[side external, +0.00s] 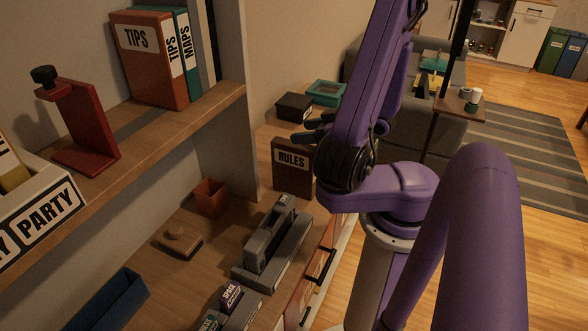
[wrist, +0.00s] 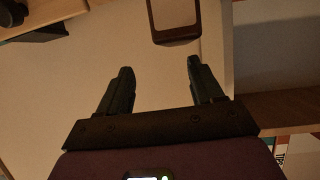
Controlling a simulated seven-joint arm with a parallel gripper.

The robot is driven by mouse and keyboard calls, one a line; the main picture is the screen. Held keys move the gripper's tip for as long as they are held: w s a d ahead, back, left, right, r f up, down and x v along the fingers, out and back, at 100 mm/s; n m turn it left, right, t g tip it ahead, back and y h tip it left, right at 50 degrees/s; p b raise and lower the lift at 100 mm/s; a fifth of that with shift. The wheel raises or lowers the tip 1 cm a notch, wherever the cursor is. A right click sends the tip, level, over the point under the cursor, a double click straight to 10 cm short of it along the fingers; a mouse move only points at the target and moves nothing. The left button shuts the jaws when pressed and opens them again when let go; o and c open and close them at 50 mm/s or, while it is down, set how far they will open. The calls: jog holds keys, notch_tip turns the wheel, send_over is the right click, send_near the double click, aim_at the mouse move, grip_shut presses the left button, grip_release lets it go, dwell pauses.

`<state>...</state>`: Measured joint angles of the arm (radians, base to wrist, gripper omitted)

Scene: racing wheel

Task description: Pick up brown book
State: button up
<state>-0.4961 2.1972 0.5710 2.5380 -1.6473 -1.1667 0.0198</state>
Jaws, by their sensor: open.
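A dark brown book (side external: 293,165) with a white RULES label stands upright on the lower wooden surface in the side external view. My gripper (side external: 313,130) is close above and behind the book's top in that picture, partly hidden by my purple arm. In the wrist view my gripper (wrist: 160,72) is open, with nothing between its two dark fingers. A brown-edged shape with a pale inside (wrist: 176,40) shows beyond the fingertips at the top; I cannot tell for sure whether it is the book.
An orange-brown TIPS book (side external: 152,62) and teal binders (side external: 187,50) stand on the upper shelf. A grey tape-dispenser-like object (side external: 270,245), a small brown cup (side external: 209,197) and a dark box (side external: 294,107) are on the lower surface. A red stand (side external: 85,125) is on the upper shelf.

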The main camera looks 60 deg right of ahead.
aim_at(278, 139)
jog(key=shift+a+f+n+y, duration=0.15)
jog(key=shift+a+y, duration=0.1)
jog(key=shift+a, duration=0.35)
jog(key=shift+a+f+n+y, duration=0.15)
jog(key=shift+a+y, duration=0.1)
jog(key=shift+a, duration=0.3)
jog(key=shift+x, duration=3.65)
jog(key=shift+r, duration=0.15)
grip_shut()
